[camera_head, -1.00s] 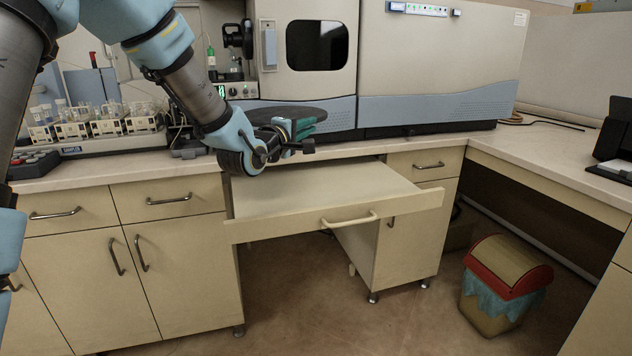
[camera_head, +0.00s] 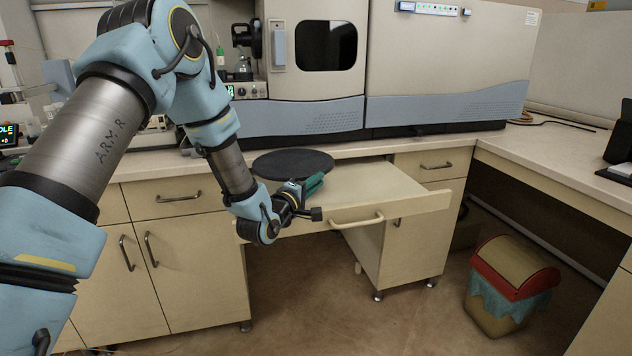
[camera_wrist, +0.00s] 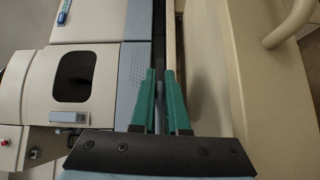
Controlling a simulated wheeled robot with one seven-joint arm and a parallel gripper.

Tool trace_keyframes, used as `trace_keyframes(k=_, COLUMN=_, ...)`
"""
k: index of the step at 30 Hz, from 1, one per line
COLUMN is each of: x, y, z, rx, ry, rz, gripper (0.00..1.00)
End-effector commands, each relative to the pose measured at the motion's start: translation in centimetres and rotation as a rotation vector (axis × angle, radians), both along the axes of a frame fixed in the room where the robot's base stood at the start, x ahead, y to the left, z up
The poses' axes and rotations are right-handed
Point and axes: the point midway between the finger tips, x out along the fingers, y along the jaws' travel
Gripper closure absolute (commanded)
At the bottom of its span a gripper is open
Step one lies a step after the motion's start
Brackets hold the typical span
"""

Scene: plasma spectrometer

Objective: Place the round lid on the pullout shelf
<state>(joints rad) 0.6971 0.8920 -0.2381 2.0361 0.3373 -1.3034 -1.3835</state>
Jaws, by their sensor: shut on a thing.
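The round lid (camera_head: 292,163) is a flat dark disc, roughly level, at the left part of the pullout shelf in the head view. It overlaps the counter edge in the picture; I cannot tell the gap beneath it. My gripper (camera_head: 313,184) is shut on the lid's near right rim. In the wrist view its green fingers (camera_wrist: 160,105) stand close together with a thin dark strip between them, likely the lid edge-on. The cream pullout shelf (camera_head: 375,188) is extended, and its visible top is bare. My arm hides its left front part.
The spectrometer (camera_head: 445,60) stands on the counter behind the shelf. The shelf's front handle (camera_head: 357,220) sticks out. A bin with a red-rimmed lid (camera_head: 508,265) stands on the floor at right. Drawers and cupboards (camera_head: 195,260) flank the shelf at left.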

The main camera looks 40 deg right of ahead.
Motion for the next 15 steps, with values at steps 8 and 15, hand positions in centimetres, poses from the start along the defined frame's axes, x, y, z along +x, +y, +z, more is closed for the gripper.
trace_keyframes(k=8, x=0.0, y=0.0, z=-0.4, rx=-0.002, ry=-0.002, rz=0.001, gripper=1.0)
trace_keyframes(k=15, x=0.1, y=0.0, z=-1.0, rx=0.0, ry=0.0, rz=0.001, gripper=0.86)
